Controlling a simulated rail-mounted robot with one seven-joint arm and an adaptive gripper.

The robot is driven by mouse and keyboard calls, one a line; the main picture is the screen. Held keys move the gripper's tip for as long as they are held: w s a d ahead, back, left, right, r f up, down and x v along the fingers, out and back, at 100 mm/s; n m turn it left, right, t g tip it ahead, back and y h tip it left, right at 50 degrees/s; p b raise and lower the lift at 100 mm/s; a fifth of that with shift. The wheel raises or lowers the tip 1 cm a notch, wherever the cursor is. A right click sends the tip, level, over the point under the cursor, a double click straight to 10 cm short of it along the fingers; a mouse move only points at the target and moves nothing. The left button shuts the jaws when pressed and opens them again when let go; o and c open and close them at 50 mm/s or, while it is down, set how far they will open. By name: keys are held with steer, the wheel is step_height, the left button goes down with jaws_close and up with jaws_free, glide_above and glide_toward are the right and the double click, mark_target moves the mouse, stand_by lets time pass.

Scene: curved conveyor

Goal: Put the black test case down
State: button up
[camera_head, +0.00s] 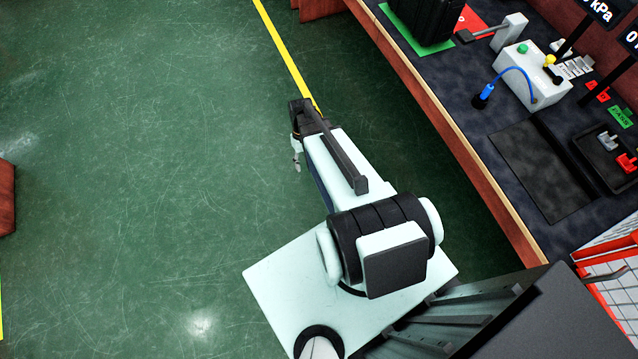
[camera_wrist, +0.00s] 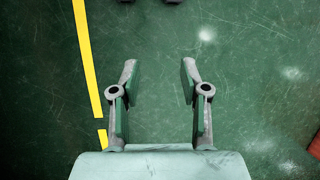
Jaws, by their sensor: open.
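The black test case (camera_head: 424,18) stands on a green mat (camera_head: 397,22) at the far end of the workbench, at the top of the head view and partly cut off by its edge. My gripper (camera_head: 297,158) hangs over the green floor, left of the bench and well apart from the case. In the wrist view my gripper (camera_wrist: 160,72) is open, with nothing between its fingers and only floor below. The case is not recognisable in the wrist view.
The dark workbench (camera_head: 470,125) runs along the right. It carries a red mat (camera_head: 468,20), a white box with buttons and a blue cable (camera_head: 532,78), a black pad (camera_head: 543,170) and a black tray (camera_head: 606,150). The floor (camera_head: 150,150) on the left is clear.

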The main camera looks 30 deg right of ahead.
steer(key=s+a+f+g, duration=0.1)
steer(key=s+a, duration=0.2)
steer(key=s, duration=0.5)
steer(key=s+a+f+g+h, duration=0.1)
steer(key=s+a, duration=0.2)
steer(key=s, duration=0.5)
steer(key=s+a+f+n+g+h, duration=0.1)
steer(key=s+a, duration=0.2)
steer(key=s, duration=0.5)
steer(key=shift+a, duration=0.35)
steer(key=shift+s, duration=0.1)
